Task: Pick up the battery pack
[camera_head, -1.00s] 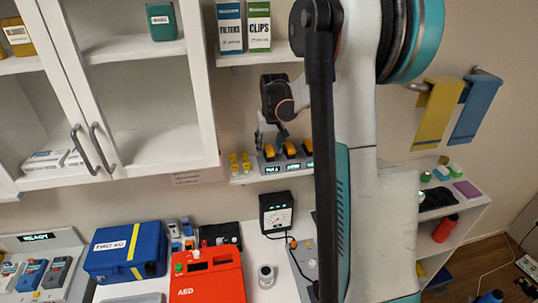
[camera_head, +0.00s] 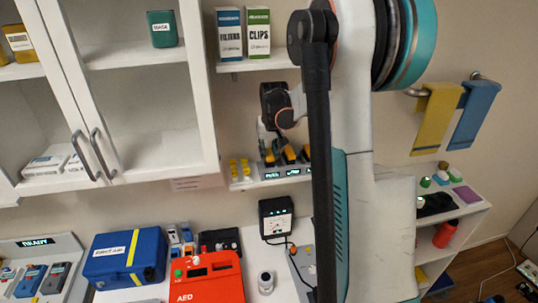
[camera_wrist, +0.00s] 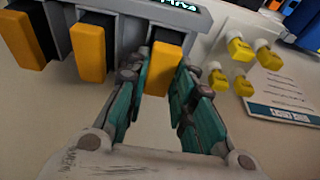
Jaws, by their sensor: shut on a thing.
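Several orange-ended battery packs sit in a grey dock with lit displays on the wall shelf. My gripper (camera_wrist: 165,88) is shut on the orange end of one battery pack (camera_wrist: 162,68), the one nearest the yellow-capped vials. Its teal fingers lie on both sides of the orange end. The pack still appears to be in the dock (camera_wrist: 140,8). Two other orange packs (camera_wrist: 88,52) (camera_wrist: 22,40) stand beside it in the wrist view. In the head view my gripper (camera_head: 268,148) is at the left end of the dock, and its fingertips are partly hidden.
Yellow-capped vials (camera_wrist: 240,50) stand close beside the held pack. Above are the FILTERS (camera_head: 229,34) and CLIPS (camera_head: 257,33) boxes on a shelf. Below are a red AED case (camera_head: 208,277), a blue first aid case (camera_head: 125,257) and a black wall charger (camera_head: 276,217).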

